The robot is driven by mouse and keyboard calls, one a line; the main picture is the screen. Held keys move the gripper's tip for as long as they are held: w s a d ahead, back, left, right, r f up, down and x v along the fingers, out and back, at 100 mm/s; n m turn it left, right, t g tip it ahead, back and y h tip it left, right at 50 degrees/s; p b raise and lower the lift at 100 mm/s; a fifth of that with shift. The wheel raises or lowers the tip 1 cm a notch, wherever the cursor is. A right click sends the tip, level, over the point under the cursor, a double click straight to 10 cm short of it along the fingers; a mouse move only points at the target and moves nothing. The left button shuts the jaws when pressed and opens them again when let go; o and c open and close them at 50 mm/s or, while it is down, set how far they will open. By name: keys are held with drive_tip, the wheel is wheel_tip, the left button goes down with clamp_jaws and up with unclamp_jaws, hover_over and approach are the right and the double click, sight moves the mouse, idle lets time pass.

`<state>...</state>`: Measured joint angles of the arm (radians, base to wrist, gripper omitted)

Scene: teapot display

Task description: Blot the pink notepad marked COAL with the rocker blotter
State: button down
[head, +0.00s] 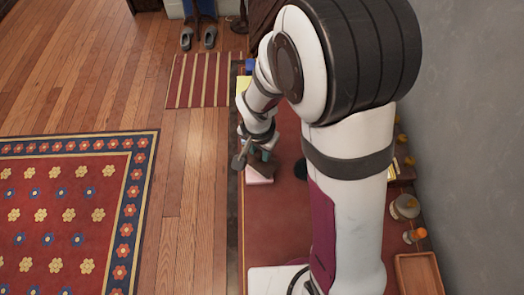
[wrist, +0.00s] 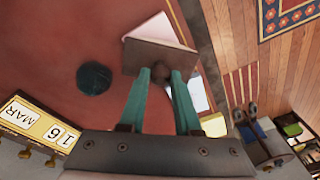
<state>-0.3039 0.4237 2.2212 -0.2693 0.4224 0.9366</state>
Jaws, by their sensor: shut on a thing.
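My gripper (wrist: 160,74) has its two teal fingers shut on the round knob of the rocker blotter (wrist: 146,58), a brown block. The blotter is at the pink notepad (wrist: 160,28), covering part of it in the wrist view; I cannot tell whether it touches the pad. In the head view the pink notepad (head: 259,176) lies near the left edge of the desk, just below my gripper (head: 261,155). No marking on the pad can be read. The blotter is mostly hidden by my gripper in the head view.
A dark teal round object (wrist: 93,78) stands on the red desk top (wrist: 60,40). A yellow pad (wrist: 214,125) and a pale pad (wrist: 197,93) lie along the desk edge. A calendar (wrist: 38,127) stands at lower left. My arm hides much of the desk in the head view.

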drive_tip(key=shift+w+a+g+h, duration=0.1)
drive_tip(key=shift+a+g+h, duration=0.05)
drive_tip(key=shift+g+h, duration=0.15)
drive_tip(key=shift+f, duration=0.1)
drive_tip(key=shift+w+a+g+h, duration=0.6)
drive_tip(key=shift+g+h, duration=0.2)
drive_tip(key=shift+h, duration=0.1)
drive_tip(key=shift+s+d+t+y, duration=0.6)
drive_tip(key=shift+t+y, duration=0.2)
drive_tip(key=shift+y, duration=0.1)
drive_tip(key=shift+s+d+t+y, duration=0.3)
drive_tip(key=shift+d+t+y, duration=0.1)
drive_tip(key=shift+y, duration=0.1)
drive_tip(key=shift+s, duration=0.15)
drive_tip(key=shift+d+t+y, duration=0.2)
drive_tip(key=shift+t+y, duration=0.2)
